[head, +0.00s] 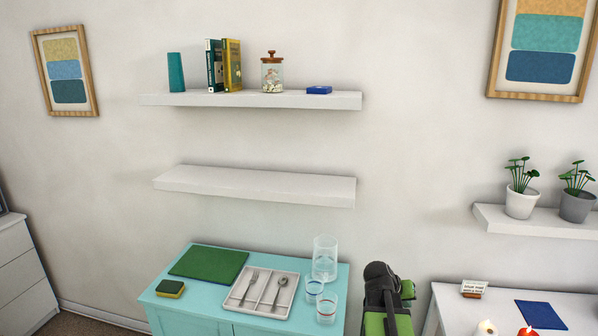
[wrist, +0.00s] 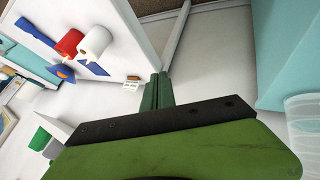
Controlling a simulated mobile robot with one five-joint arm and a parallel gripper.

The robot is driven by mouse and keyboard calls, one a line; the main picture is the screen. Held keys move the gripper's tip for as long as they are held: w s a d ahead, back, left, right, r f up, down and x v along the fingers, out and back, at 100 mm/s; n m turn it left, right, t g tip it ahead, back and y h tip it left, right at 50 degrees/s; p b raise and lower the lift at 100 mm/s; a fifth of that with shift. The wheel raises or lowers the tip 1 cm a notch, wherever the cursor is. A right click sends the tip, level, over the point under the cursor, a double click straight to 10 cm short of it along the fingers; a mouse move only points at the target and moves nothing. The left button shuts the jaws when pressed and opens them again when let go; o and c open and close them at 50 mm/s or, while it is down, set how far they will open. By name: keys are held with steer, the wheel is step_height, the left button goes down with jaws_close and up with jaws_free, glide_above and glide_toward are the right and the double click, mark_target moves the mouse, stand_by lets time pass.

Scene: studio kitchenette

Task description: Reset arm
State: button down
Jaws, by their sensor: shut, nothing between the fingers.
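My gripper (wrist: 158,92) shows in the wrist view. Its two green fingers lie together with nothing between them. They point into the space between the white table (wrist: 120,20) on the left and the turquoise cabinet (wrist: 287,60) on the right. In the head view my arm, black and green, stands folded at the bottom, between the turquoise cabinet (head: 180,313) and the white table (head: 455,312). The fingertips cannot be made out there.
On the cabinet are a sponge (head: 170,289), a green mat (head: 208,263), a cutlery tray (head: 291,301) and clear glasses (head: 325,257) near my arm. The table holds a small sign (head: 474,289) and a blue mat (head: 540,315). An empty shelf (head: 255,187) hangs above the cabinet.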

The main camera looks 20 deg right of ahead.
steer(key=w+a+f+n+y, duration=0.1)
steer(key=w+a+n, duration=0.1)
steer(key=a, duration=0.8)
steer(key=w+a+f+n+t+y, duration=0.1)
steer(key=w+a+f+y, duration=0.15)
steer(key=a, duration=0.75)
steer(key=w+a+n+y, duration=0.1)
steer(key=w+a+n, duration=0.15)
steer(key=a, duration=0.75)
steer(key=s+a+f+n+g+y, duration=0.1)
steer(key=s+a, duration=0.2)
steer(key=a, duration=0.3)
steer(key=s+a+f+g+y, duration=0.1)
steer(key=s+a+y, duration=0.1)
steer(key=a, duration=0.4)
steer(key=shift+s+a+n+g, duration=0.3)
steer(key=shift+s+n, duration=0.05)
steer(key=shift+s, duration=0.2)
